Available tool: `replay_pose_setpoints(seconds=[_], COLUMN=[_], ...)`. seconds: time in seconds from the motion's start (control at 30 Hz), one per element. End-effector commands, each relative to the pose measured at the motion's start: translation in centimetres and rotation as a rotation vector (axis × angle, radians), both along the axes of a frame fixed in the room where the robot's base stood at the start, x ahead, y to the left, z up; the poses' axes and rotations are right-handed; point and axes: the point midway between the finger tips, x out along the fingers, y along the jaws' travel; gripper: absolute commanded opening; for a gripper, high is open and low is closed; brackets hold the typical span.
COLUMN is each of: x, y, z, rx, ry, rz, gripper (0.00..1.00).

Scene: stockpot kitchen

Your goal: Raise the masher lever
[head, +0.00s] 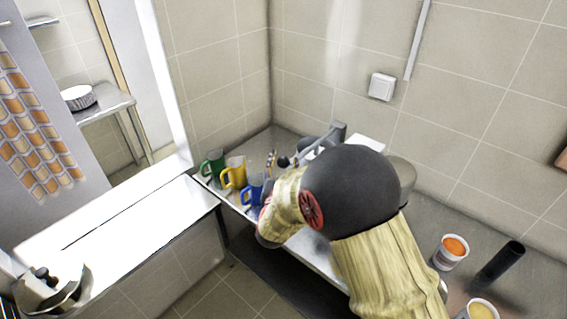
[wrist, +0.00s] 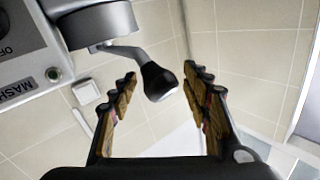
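The masher lever (wrist: 154,77) is a grey bent arm with a black knob on its end, in the wrist view. It comes off a round grey housing (wrist: 97,22) on a panel (wrist: 35,55) with partly visible lettering, "MASH" and "OF". My gripper (wrist: 159,72) is open, with one finger on each side of the knob. The knob lies between the fingertips in the picture; I cannot tell whether it is touched or how far ahead it is. In the head view my arm hides most of the machine, the lever and my fingertips.
Green (head: 213,164), yellow (head: 233,173) and blue (head: 253,189) mugs stand left of my arm on the counter. A cup with orange contents (head: 450,252), a dark cylinder (head: 497,266) and a yellow-filled cup (head: 480,310) stand at right. Tiled wall rises behind.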

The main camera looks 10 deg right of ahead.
Motion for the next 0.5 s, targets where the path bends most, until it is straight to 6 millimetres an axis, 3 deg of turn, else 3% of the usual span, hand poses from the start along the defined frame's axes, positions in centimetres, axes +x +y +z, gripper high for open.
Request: replay_pose_setpoints(seconds=[0.5], x=[-0.02], y=[0.02], z=[-0.01], rx=[0.000], ry=[0.000], rz=[0.000], gripper=[0.18])
